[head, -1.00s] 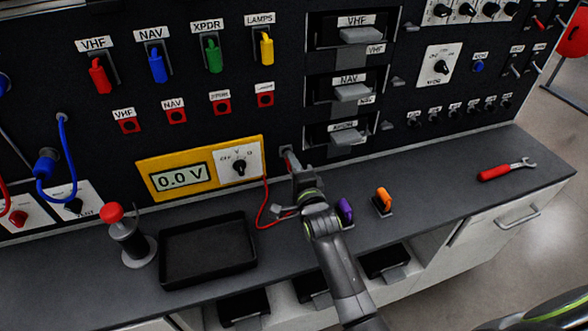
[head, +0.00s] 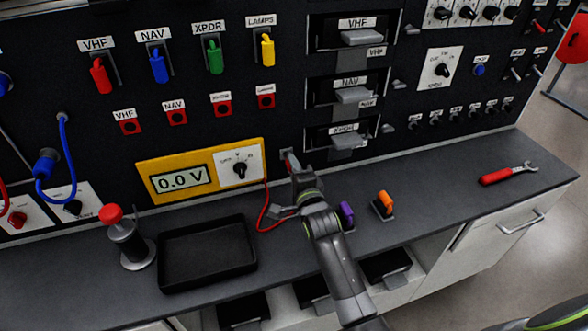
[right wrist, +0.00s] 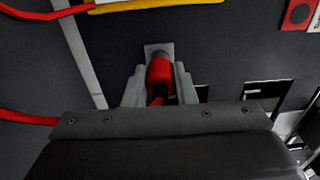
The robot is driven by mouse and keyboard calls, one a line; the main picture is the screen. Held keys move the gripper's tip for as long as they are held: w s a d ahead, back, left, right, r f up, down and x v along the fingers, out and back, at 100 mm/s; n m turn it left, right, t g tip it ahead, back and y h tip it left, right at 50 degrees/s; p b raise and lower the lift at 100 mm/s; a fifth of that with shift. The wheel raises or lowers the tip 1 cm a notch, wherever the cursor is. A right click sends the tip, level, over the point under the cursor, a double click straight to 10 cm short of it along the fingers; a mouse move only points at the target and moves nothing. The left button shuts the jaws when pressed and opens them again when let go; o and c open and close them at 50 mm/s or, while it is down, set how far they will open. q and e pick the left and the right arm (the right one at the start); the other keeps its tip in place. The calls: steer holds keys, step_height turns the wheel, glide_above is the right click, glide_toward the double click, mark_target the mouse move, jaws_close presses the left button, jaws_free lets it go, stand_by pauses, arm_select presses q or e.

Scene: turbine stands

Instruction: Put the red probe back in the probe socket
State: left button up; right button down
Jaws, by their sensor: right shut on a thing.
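The red probe (right wrist: 159,75) is between the two grey fingers of my right gripper (right wrist: 159,88) in the right wrist view. Its far end meets a small grey plate, the probe socket (right wrist: 152,48), on the black panel; I cannot tell how deep it sits. In the head view my right gripper (head: 296,172) is against the panel just right of the yellow meter (head: 200,171), and it mostly hides the probe and socket. A red cable (head: 266,208) runs from the meter down to the counter beside the gripper.
A black tray (head: 207,284) and a red-topped grey stand (head: 128,240) are left on the counter. Purple (head: 346,213) and orange (head: 383,203) handled pieces stand right of my arm. A red-handled wrench (head: 507,174) lies far right, with bare counter before it.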

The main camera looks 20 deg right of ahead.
steer(key=shift+w+r, duration=0.15)
steer(key=shift+r, duration=0.25)
steer(key=c, duration=1.6)
jaws_free()
steer(key=shift+o, duration=1.4)
steer(key=shift+w+f, duration=0.15)
steer(key=shift+w, duration=0.1)
steer(key=shift+o, duration=1.1)
steer(key=shift+w+f, duration=0.25)
steer(key=shift+o, duration=0.8)
steer(key=shift+s, duration=0.25)
